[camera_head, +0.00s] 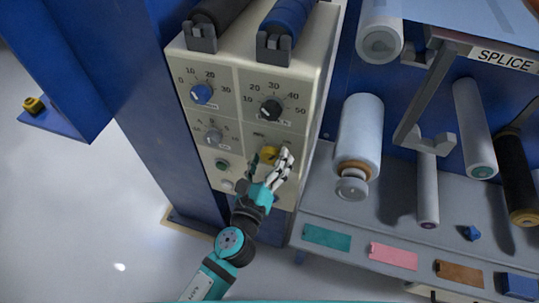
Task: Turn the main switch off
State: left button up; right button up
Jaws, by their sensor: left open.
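A cream control panel (228,125) carries several knobs and buttons. My right gripper is not in view.
A blue knob (201,94), a black knob (270,110), a grey knob (213,137) and a green button (222,165) are nearby on the panel. A white film roll (360,130) stands to the right. Open floor (90,210) lies left.

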pick_arm(q)
jog(key=shift+w+d, duration=0.1)
jog(key=shift+w, duration=0.15)
jog(key=c, duration=1.2)
jog(key=shift+o, duration=0.2)
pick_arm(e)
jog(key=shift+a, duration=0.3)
